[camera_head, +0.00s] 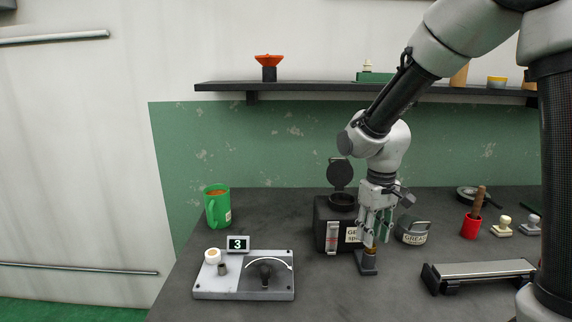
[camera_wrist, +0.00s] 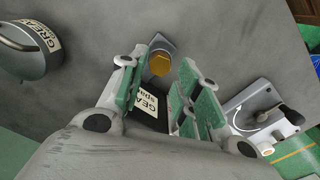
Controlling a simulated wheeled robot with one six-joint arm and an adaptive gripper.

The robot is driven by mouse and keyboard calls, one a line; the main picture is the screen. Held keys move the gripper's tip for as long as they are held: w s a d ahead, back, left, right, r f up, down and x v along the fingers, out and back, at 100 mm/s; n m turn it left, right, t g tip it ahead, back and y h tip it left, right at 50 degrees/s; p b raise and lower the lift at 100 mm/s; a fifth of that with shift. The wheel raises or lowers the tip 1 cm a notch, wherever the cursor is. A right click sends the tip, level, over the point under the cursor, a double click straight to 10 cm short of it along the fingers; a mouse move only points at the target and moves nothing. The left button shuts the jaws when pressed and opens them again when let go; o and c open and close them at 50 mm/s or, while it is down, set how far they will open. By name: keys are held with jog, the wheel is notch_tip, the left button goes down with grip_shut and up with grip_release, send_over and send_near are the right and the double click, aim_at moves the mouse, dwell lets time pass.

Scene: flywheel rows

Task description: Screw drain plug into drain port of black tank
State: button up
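The black tank (camera_head: 322,212) stands on the bench with its round lid raised. It has a pale gauge strip and a white label on its front. My gripper hides part of its right side, and I cannot make out the drain port. A brass plug (camera_wrist: 159,65), likely the drain plug, sits on a small grey stand (camera_head: 367,266) in front of the tank's right side. My gripper (camera_head: 372,238) points down just above the stand. In the wrist view its green-padded fingers (camera_wrist: 165,80) are spread, with the plug showing beyond the gap between them. Nothing is held.
A grease tin (camera_head: 412,232) stands close right of my gripper. A grey panel with a dial (camera_head: 244,278), a "3" display (camera_head: 238,243) and a green mug (camera_head: 217,207) are at left. A red cup (camera_head: 472,226) and a long grey bar (camera_head: 484,271) lie right.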

jog(key=shift+f, duration=0.1)
jog(key=shift+f, duration=1.4)
jog(key=c, duration=0.7)
jog(key=m, duration=0.5)
grip_shut()
jog(key=shift+m, duration=0.6)
jog(key=m, duration=0.4)
